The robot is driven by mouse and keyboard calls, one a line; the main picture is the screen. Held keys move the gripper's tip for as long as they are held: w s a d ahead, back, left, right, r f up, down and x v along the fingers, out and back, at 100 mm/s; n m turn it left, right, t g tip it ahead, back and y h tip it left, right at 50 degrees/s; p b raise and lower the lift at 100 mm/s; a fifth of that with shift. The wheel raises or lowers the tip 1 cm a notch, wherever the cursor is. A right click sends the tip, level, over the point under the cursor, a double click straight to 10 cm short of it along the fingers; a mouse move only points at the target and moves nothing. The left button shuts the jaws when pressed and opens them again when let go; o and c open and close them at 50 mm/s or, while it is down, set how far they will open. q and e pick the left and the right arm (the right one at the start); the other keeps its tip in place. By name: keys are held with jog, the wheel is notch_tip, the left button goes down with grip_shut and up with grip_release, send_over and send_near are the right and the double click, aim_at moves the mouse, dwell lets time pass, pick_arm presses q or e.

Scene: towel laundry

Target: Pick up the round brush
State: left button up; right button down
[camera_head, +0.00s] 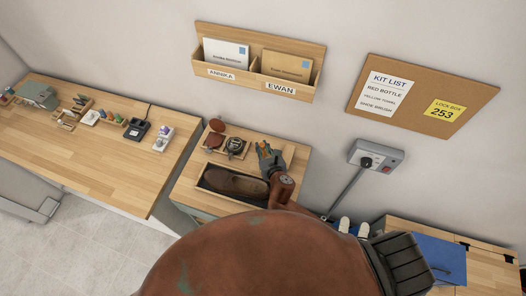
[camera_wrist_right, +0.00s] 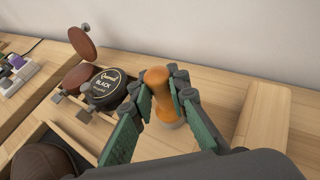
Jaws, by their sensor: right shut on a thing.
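The round brush (camera_wrist_right: 160,80) has an orange wooden handle with a rounded top and a paler base. My right gripper (camera_wrist_right: 164,92) is shut on it, one green-padded finger on each side of the handle. In the head view, my right gripper (camera_head: 267,152) is over the back right of the small wooden table, and only a bit of the orange handle shows between its fingers. The brush looks upright. Whether its base touches the table I cannot tell. My left gripper is not in view.
Left of the brush, a black polish tin (camera_wrist_right: 107,88) and brown round pieces (camera_wrist_right: 82,42) sit in a small wooden tray. A brown shoe (camera_head: 234,183) lies in a wooden tray in front. A longer table (camera_head: 100,165) with several small items stands at left. The wall is close behind.

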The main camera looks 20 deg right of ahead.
aim_at(262, 144)
jog(key=shift+r, duration=0.45)
notch_tip(262, 144, up, 2)
jog(key=shift+r, duration=0.25)
jog(key=s+a+r, duration=0.2)
jog(key=s+r, duration=0.7)
jog(key=s, duration=0.4)
jog(key=shift+s+a+r, duration=0.3)
jog(key=shift+s+a, duration=0.1)
jog(key=shift+w, duration=0.1)
dwell(1.0)
